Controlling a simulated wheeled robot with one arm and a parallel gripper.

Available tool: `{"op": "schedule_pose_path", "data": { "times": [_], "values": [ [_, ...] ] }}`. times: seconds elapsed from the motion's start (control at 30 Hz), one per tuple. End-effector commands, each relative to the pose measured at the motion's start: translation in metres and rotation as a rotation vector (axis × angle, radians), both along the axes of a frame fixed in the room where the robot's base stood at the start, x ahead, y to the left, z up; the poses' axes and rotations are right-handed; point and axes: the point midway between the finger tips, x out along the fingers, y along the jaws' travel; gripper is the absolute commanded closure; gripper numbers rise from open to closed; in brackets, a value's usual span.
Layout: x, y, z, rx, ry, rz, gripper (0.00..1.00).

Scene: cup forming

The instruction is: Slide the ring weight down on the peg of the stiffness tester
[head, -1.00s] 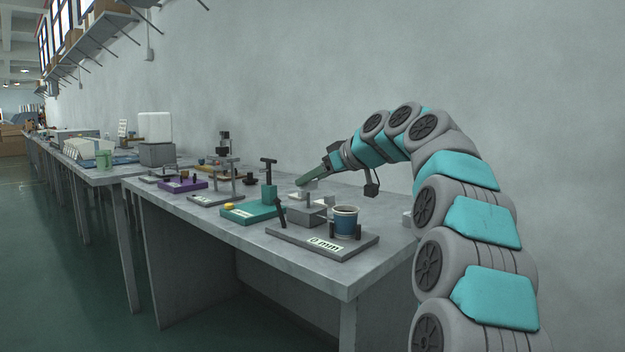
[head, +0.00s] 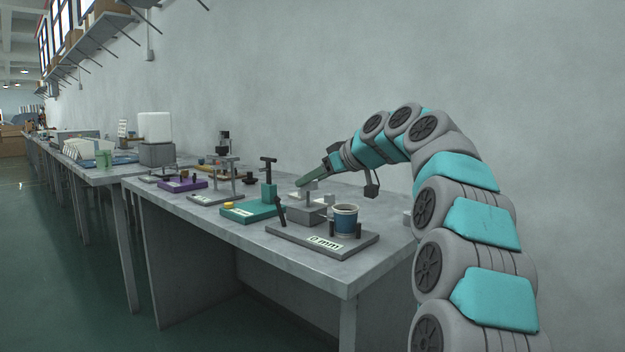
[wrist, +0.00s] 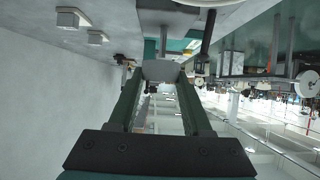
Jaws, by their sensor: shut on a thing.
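The stiffness tester looks to be the grey plate (head: 290,236) with the "0 mm" label at the front of the bench in the head view. A blue paper cup (head: 345,221) stands on it between short dark posts, beside a grey block (head: 306,213) with an upright. My gripper (head: 303,184) is behind this plate in the head view, pointing down and left. In the wrist view my gripper (wrist: 161,88) is shut on a grey piece, which fits the ring weight (wrist: 161,70).
A stand (head: 222,165) and a purple base (head: 184,185) are farther left. The wall is close behind my arm. The bench's front right corner is clear.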

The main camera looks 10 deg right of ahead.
Motion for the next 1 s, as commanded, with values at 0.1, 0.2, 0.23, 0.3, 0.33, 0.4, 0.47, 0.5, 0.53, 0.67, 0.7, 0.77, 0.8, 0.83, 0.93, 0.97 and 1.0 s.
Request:
{"op": "schedule_pose_path", "data": {
  "times": [0.1, 0.2, 0.23, 0.3, 0.33, 0.4, 0.47, 0.5, 0.53, 0.67, 0.7, 0.77, 0.8, 0.83, 0.93, 0.97, 1.0],
  "values": [
    [0.0, 0.0, -0.002, 0.0, 0.0, 0.0, 1.0],
    [0.0, 0.0, -0.003, 0.0, 0.0, 0.0, 1.0],
    [0.0, 0.0, -0.004, 0.0, 0.0, 0.0, 1.0],
    [0.0, 0.0, -0.005, 0.0, 0.0, 0.0, 1.0],
    [0.0, 0.0, -0.005, 0.0, 0.0, 0.0, 1.0],
    [0.0, 0.0, -0.006, 0.0, 0.0, 0.0, 1.0],
    [0.0, 0.0, -0.007, 0.0, 0.0, 0.0, 1.0],
    [0.0, 0.0, -0.007, 0.0, 0.0, 0.0, 1.0],
    [0.0, 0.0, -0.008, 0.0, 0.0, 0.0, 1.0],
    [0.0, 0.0, -0.01, 0.0, 0.0, 0.0, 1.0],
    [0.0, 0.0, -0.01, 0.0, 0.0, 0.0, 1.0],
    [0.0, 0.0, -0.011, 0.0, 0.0, 0.0, 1.0],
    [0.0, 0.0, -0.012, 0.0, 0.0, 0.0, 1.0],
    [0.0, 0.0, -0.012, 0.0, 0.0, 0.0, 1.0],
    [0.0, 0.0, -0.013, 0.0, 0.0, 0.0, 1.0],
    [0.0, 0.0, -0.014, 0.0, 0.0, 0.0, 1.0],
    [0.0, 0.0, -0.014, 0.0, 0.0, 0.0, 1.0]
  ]
}}
